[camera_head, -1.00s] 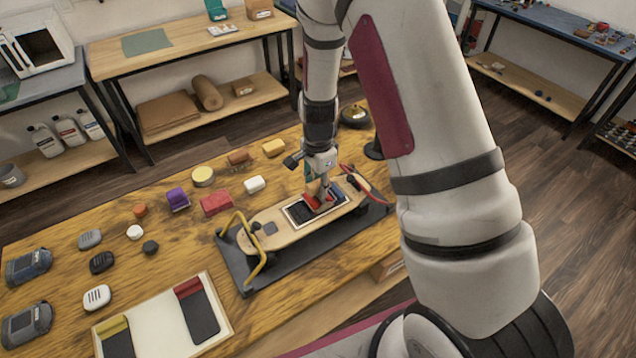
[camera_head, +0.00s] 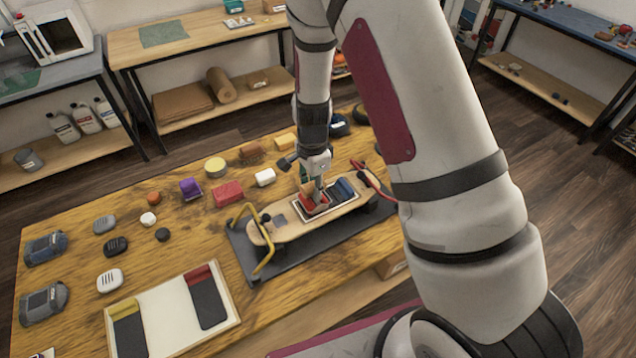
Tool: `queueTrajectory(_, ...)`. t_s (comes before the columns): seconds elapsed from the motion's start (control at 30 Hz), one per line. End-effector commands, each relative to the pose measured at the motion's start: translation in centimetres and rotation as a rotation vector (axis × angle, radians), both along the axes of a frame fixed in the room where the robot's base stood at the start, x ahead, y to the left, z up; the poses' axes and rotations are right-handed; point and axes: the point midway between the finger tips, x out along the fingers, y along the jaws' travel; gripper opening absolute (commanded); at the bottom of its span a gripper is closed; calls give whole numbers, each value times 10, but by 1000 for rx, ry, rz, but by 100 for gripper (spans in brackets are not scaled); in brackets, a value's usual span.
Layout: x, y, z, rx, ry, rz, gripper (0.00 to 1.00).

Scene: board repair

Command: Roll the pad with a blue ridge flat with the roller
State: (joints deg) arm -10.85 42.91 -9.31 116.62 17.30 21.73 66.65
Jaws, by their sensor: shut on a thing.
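The skateboard (camera_head: 290,230) lies on a dark mat on the wooden bench. A pale-edged recess in its deck holds a dark pad, with the blue ridge (camera_head: 343,188) showing at its right part. My gripper (camera_head: 312,187) points down over the left part of the recess. It is shut on the roller, whose red part (camera_head: 313,204) is low over the pad, left of the blue ridge. The roller hides the pad's left part. I cannot tell whether it touches the pad.
A white tray (camera_head: 165,318) at the front left holds dark pads with a yellow ridge (camera_head: 124,309) and a red ridge (camera_head: 198,274). A yellow bent bar (camera_head: 262,262) stands at the board's left end. Several small blocks lie behind the board.

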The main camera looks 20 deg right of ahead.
Motion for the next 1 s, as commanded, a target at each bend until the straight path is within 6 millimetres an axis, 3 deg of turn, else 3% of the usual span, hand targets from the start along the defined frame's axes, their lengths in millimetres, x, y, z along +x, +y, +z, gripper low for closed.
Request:
queueTrajectory(0.37, -4, 18, -2, 0, 0, 1, 6)
queueTrajectory(1.0, 2, -12, 0, 0, 2, 0, 6)
